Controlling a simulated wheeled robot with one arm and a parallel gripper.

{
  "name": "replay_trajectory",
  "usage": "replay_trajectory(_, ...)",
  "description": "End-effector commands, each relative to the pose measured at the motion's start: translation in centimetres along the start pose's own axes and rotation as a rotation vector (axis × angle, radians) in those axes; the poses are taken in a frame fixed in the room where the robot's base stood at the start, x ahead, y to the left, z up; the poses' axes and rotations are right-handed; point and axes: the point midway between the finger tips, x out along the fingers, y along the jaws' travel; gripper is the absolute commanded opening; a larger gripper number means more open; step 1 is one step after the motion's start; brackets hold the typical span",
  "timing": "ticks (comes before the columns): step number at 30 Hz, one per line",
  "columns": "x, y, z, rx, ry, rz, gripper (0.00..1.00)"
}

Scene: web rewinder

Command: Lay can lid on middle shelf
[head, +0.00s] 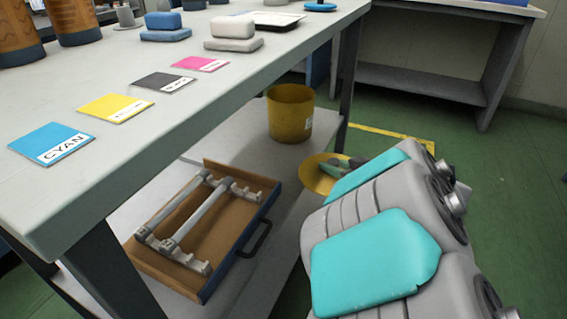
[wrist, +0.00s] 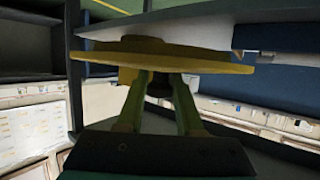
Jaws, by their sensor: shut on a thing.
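The can lid (head: 318,176), a flat yellow disc, is held off the right edge of the shelf. In the wrist view the lid (wrist: 205,62) is seen nearly edge-on, across the tips of the two green fingers. My gripper (head: 343,163) is shut on it; in the wrist view my gripper (wrist: 158,82) closes around a dark part at the middle of the lid. My arm hides part of the lid in the head view. The shelf (head: 225,148) under the grey table carries a yellow can (head: 290,112). I cannot tell whether the lid touches the shelf.
A wooden tray (head: 225,225) with metal bars and a dark handle fills the shelf's near part. A table leg (head: 349,65) stands behind the can. The tabletop (head: 210,95) overhangs the shelf and holds colour cards. Bare shelf shows between tray and can.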

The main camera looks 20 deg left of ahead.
Motion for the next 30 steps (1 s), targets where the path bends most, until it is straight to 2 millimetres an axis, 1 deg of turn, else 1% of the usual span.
replay_trajectory(1, -0.2, -1.8, 0.1, -0.018, -0.002, -0.053, 0.0)
replay_trajectory(3, -0.3, -4.1, 0.3, -0.044, 0.001, -0.123, 0.0)
replay_trajectory(6, -0.7, -6.3, 0.7, -0.071, 0.001, -0.19, 0.0)
replay_trajectory(9, -0.9, -7.6, 1.0, -0.085, 0.0, -0.228, 0.0)
replay_trajectory(11, -0.7, -7.9, 0.9, -0.09, 0.0, -0.239, 0.0)
replay_trajectory(14, 0.4, -7.8, 0.6, -0.093, 0.0, -0.245, 0.0)
replay_trajectory(21, 5.2, -6.7, -0.3, -0.091, 0.001, -0.243, 0.0)
replay_trajectory(30, 10.6, -5.4, -1.8, -0.09, 0.003, -0.244, 0.0)
